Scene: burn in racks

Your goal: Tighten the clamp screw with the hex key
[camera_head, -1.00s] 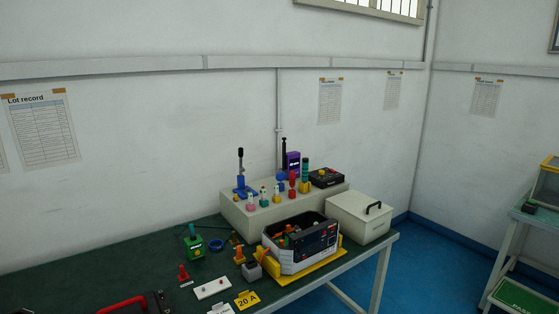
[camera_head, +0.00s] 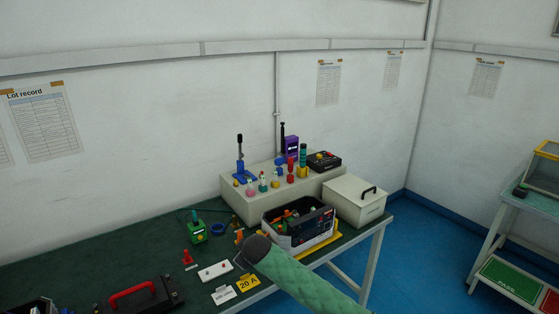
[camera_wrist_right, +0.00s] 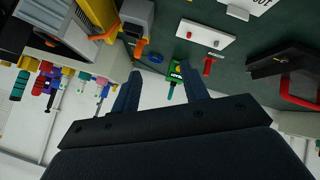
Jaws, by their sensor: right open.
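A green block (camera_head: 197,232) with a yellow spot and a thin teal upright piece stands on the dark green bench; it also shows in the right wrist view (camera_wrist_right: 175,72). It may be the clamp, but I cannot make out its screw clearly. I cannot pick out a hex key with certainty. My right gripper (camera_wrist_right: 161,71) is open and empty, its two dark fingers apart, with the green block beyond them in the wrist view. My green-sleeved right arm comes in from the bottom right in the head view, hiding part of the bench front. My left gripper is not in view.
A blue ring (camera_head: 217,229), a red piece (camera_head: 187,257) and a white plate (camera_head: 214,271) lie nearby. A bin of parts (camera_head: 311,238), a raised beige shelf (camera_head: 235,198) and a lidded box (camera_head: 355,203) stand right. A black case with a red handle (camera_head: 132,291) is front left.

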